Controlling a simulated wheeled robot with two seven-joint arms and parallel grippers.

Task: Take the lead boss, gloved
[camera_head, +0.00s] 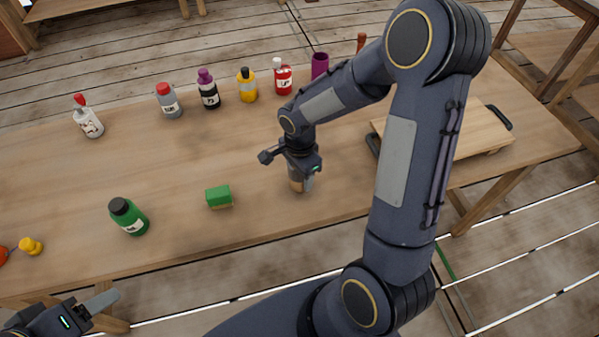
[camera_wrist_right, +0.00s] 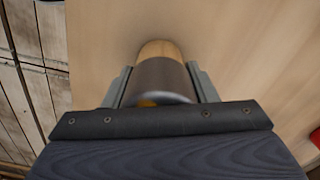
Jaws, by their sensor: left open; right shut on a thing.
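A cylinder (camera_head: 297,184) with a grey band and a tan part is upright on the wooden table, below my right gripper (camera_head: 302,172). In the right wrist view the cylinder (camera_wrist_right: 163,78) sits between the two fingers of the right gripper (camera_wrist_right: 163,88), which is shut on it. Its dull grey side could be lead, but I cannot tell for sure. A small orange patch shows on its near end. My left gripper (camera_head: 96,305) is open and empty at the bottom left, off the table's front edge. No glove is clearly visible.
A green block (camera_head: 218,196) and a green bottle (camera_head: 129,216) stand left of the cylinder. Several bottles line the back, including a red one (camera_head: 283,77). A wooden board (camera_head: 480,135) with dark handles lies right. A yellow knob-like thing (camera_head: 31,246) is front left.

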